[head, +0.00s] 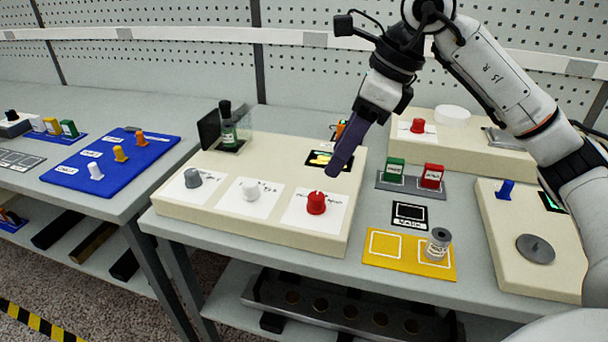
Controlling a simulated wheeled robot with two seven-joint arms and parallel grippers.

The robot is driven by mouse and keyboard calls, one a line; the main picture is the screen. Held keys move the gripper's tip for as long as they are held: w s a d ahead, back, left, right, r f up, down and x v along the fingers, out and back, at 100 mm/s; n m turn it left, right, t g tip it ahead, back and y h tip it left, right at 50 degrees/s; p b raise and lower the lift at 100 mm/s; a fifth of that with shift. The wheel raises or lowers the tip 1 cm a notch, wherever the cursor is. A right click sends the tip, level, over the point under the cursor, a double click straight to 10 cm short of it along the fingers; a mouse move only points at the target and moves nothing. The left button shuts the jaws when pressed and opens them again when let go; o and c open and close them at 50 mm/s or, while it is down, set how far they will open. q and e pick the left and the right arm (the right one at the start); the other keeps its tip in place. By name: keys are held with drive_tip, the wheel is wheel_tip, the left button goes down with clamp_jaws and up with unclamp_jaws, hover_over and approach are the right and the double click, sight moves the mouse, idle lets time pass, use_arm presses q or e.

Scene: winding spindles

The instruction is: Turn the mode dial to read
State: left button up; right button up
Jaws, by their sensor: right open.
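My left gripper is out of view.
A blue board (105,178) with pegs lies left.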

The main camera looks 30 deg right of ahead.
hover_over(317, 196)
drive_tip(key=s+d, duration=0.2)
wheel_tip(317, 196, down, 4)
drive_tip(key=shift+a+f, duration=0.1)
drive_tip(key=shift+f, duration=0.1)
drive_tip(key=x, duration=0.3)
drive_tip(key=shift+w+a+f, duration=0.1)
drive_tip(key=shift+a+f, duration=0.05)
drive_tip(key=shift+f, duration=0.2)
drive_tip(key=shift+w+f, duration=0.15)
drive_tip(key=shift+f, duration=0.15)
drive_tip(key=shift+w+a+f, duration=0.1)
drive_tip(key=shift+a+f, duration=0.05)
drive_tip(key=shift+f, duration=0.1)
drive_tip(key=c, duration=1)
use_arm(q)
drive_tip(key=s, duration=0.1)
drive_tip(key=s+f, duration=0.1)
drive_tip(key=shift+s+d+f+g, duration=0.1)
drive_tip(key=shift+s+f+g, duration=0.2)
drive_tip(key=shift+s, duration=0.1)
use_arm(e)
drive_tip(key=shift+c, duration=0.2)
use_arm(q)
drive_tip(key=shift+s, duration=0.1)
